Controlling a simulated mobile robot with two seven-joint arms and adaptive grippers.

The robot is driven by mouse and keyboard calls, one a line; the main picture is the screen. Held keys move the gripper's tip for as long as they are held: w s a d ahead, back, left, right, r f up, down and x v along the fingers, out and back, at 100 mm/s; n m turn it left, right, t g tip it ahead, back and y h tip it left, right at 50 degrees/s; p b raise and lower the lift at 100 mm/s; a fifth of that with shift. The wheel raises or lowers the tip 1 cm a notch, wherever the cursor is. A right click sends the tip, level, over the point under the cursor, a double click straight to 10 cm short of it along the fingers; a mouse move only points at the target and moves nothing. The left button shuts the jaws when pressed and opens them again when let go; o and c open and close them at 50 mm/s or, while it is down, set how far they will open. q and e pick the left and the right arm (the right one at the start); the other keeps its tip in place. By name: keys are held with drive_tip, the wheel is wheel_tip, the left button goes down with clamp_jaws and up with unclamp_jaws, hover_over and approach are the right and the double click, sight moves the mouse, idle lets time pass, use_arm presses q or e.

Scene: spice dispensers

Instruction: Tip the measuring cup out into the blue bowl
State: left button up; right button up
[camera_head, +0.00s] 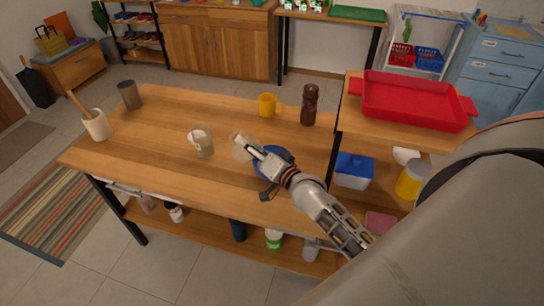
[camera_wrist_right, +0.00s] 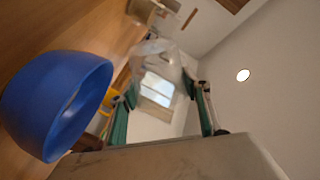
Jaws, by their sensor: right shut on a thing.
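My right gripper (camera_head: 254,151) is shut on a clear measuring cup (camera_head: 241,147) above the table. The cup also shows between the fingers in the right wrist view (camera_wrist_right: 160,62). It looks tilted in the head view, and I cannot tell what is in it. The blue bowl (camera_head: 260,167) stands on the table just right of the cup, partly hidden under my gripper and wrist. In the right wrist view the bowl (camera_wrist_right: 42,105) is at the left, apart from the cup. My left gripper is not in view.
A clear container with pale contents (camera_head: 202,143) stands left of the held cup. A yellow mug (camera_head: 267,105) and a brown pepper mill (camera_head: 309,105) stand behind. A white utensil pot (camera_head: 97,126) and a grey cup (camera_head: 130,95) are at the left. The table's front left is clear.

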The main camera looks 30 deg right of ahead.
sight(240, 153)
drive_tip(key=shift+r, duration=0.3)
drive_tip(key=shift+w+a+f+n+g+h, duration=0.15)
drive_tip(key=shift+n+g+h, duration=0.1)
drive_tip(key=shift+n, duration=0.25)
drive_tip(key=shift+a+f+n+g+h, duration=0.15)
drive_tip(key=shift+n+g, duration=0.1)
drive_tip(key=shift+n, duration=0.25)
drive_tip(key=a+f+n, duration=0.1)
drive_tip(key=w+a+f+n+g, duration=0.1)
drive_tip(key=shift+a+f+h, duration=0.2)
drive_tip(key=shift+a+h, duration=0.2)
drive_tip(key=a+n, duration=0.1)
drive_tip(key=a+f+n+g+h, duration=0.1)
drive_tip(key=w+n, duration=0.1)
drive_tip(key=shift+a+f+g+h, duration=0.3)
drive_tip(key=shift+a+h, duration=0.1)
drive_tip(key=shift+r, duration=2.45)
